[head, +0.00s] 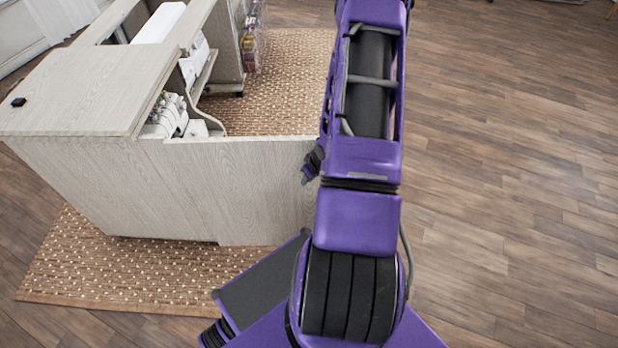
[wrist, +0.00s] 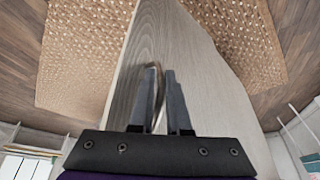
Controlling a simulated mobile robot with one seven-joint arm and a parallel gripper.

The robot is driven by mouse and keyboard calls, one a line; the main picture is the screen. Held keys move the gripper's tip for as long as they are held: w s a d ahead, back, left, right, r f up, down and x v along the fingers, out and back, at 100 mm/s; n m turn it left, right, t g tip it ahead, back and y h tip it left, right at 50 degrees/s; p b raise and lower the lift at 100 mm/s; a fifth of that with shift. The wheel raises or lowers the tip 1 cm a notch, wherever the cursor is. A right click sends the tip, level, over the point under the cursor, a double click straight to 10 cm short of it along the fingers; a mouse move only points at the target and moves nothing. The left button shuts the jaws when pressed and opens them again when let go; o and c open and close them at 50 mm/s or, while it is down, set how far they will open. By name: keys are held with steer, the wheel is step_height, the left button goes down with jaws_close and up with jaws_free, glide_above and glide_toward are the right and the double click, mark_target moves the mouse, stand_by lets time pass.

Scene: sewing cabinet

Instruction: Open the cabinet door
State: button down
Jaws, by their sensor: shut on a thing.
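The sewing cabinet (head: 75,90) is pale wood-grained and stands at the left in the head view. Its door panel (head: 240,185) extends right from the cabinet body, standing out from the interior, and its right end is hidden behind my arm. In the wrist view the door (wrist: 195,65) rises as a tall pale panel just beyond the fingers. My gripper (wrist: 163,72) is shut on the thin, curved metal handle (wrist: 160,98), which shows between the two fingers. The grip itself is hidden by my arm in the head view.
Sewing machines (head: 172,118) sit inside the cabinet. A woven rug (head: 290,70) lies under and behind it. A small black object (head: 18,102) is on the cabinet top. The wooden floor (head: 510,170) at the right is clear.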

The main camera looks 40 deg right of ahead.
steer(key=shift+a, duration=0.45)
steer(key=shift+w, duration=0.1)
steer(key=c, duration=0.9)
jaws_free()
steer(key=shift+c, duration=0.2)
steer(key=shift+d, duration=0.15)
steer(key=shift+d, duration=0.2)
steer(key=shift+r, duration=0.1)
steer(key=p+v, duration=0.5)
steer(key=v, duration=1.2)
steer(key=shift+s+a+p, duration=0.2)
steer(key=shift+s+p, duration=0.1)
steer(key=shift+p, duration=0.1)
steer(key=shift+d, duration=0.1)
